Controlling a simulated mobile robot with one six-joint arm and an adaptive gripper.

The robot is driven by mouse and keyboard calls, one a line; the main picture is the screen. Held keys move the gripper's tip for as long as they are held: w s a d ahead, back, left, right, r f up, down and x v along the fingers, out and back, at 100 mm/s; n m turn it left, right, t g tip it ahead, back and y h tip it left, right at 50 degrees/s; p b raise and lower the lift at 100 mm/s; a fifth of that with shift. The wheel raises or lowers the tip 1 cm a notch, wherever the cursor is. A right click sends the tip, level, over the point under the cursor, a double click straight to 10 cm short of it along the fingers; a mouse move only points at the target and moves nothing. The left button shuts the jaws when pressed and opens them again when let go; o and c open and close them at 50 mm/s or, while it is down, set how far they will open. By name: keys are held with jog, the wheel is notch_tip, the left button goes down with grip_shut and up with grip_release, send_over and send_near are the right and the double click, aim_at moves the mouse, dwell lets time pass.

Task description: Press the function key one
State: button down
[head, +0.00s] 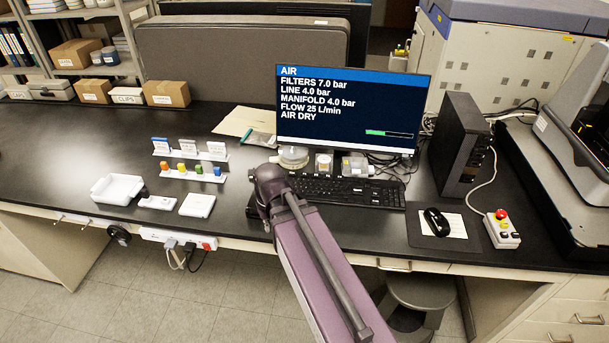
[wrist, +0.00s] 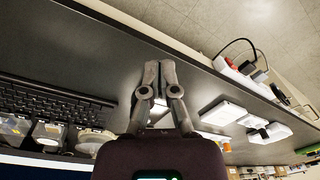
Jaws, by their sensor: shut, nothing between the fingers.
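The black keyboard (head: 348,191) lies on the bench in front of the monitor (head: 350,108). Its left end is next to my arm in the head view, and single keys, function key one among them, are too small to tell apart. In the wrist view the keyboard (wrist: 52,98) is at the left, its end to the left of my gripper. My gripper (wrist: 159,68) is shut and empty, with its fingertips together over bare black bench top beside the keyboard. In the head view my arm largely hides the gripper.
A round clear-lidded container (head: 293,158) and small boxes (head: 354,165) stand between keyboard and monitor. A mouse (head: 437,222) and a control box with a red button (head: 502,228) are at the right. A white tray (head: 117,189) and small racks (head: 191,172) are at the left.

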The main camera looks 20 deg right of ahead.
jog(key=w+d+t+y, duration=0.3)
jog(key=w+d, duration=0.5)
jog(key=w, duration=0.5)
notch_tip(320, 180, up, 4)
jog(key=m+t+y+b, duration=0.1)
jog(key=m+t+b, duration=0.1)
jog(key=t, duration=0.3)
send_over(306, 175)
jog(key=shift+s+a, duration=0.1)
jog(key=shift+a, duration=0.1)
jog(key=f+b, duration=0.8)
jog(key=shift+w+d+f, duration=0.1)
jog(key=shift+w+f, duration=0.1)
jog(key=shift+f, duration=0.15)
jog(key=shift+f+b, duration=0.15)
jog(key=shift+b, duration=0.25)
jog(key=shift+f+b, duration=0.25)
jog(key=shift+b, duration=0.05)
